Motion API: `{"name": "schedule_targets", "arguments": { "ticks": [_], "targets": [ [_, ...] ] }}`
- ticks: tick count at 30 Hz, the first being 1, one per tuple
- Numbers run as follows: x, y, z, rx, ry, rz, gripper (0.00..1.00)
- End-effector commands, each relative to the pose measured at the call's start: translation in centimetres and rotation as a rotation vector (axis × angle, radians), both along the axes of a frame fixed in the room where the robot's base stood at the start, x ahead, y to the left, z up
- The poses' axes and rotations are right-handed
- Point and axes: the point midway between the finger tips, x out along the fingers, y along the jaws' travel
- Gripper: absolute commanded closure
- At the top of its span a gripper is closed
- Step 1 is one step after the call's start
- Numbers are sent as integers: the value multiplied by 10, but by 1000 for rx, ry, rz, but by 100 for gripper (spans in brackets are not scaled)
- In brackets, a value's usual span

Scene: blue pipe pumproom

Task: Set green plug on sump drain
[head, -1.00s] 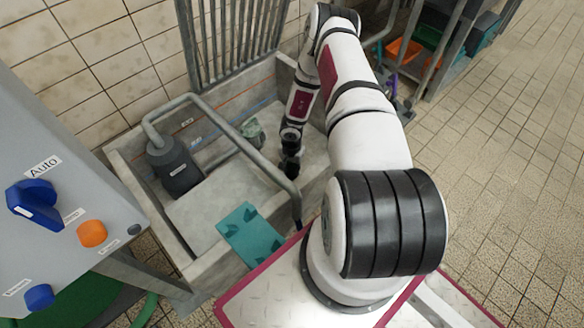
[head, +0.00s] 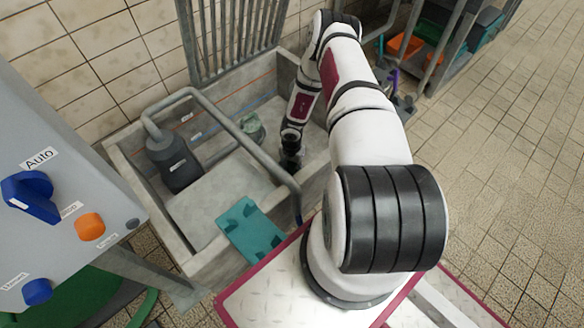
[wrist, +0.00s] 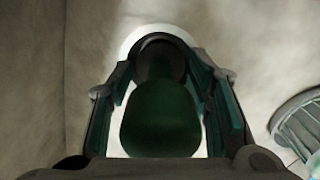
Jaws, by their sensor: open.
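The dark green plug (wrist: 160,122) shows in the wrist view between the two fingers of my gripper (wrist: 164,80). Its wide rounded end faces the camera and a narrower part runs away from it. My gripper is open, with a finger on each side of the plug. A pale round ring (wrist: 135,38), likely the sump drain, shows behind the fingertips. The plug overlaps it in the picture; I cannot tell whether it is seated. In the head view my gripper (head: 291,158) is low inside the concrete sump (head: 228,198), near its right wall; the plug is hidden there.
A grey pump (head: 172,163) and its bent pipe (head: 235,130) stand in the sump, the pipe passing left of my gripper. A greenish object (head: 252,127) lies behind. A teal tray (head: 250,235) is at the front. A ribbed round object (wrist: 298,125) is right in the wrist view.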

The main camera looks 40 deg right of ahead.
Motion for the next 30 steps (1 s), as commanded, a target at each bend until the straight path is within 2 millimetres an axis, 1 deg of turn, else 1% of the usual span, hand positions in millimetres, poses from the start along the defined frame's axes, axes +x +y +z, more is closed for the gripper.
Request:
{"name": "schedule_targets", "arguments": {
  "ticks": [5, 8, 11, 18, 21, 24, 30],
  "targets": [
    [0, 0, 5, 0, 0, 0, 54],
    [1, -1, 17, -1, -1, 0, 54],
    [1, -1, 35, -1, -2, 1, 54],
    [0, -1, 85, -1, -2, -2, 54],
    [1, 0, 100, 0, -2, 0, 54],
    [0, -1, 111, -1, 0, -2, 54],
    [0, 0, 120, 0, 0, 0, 54]
  ]
}}
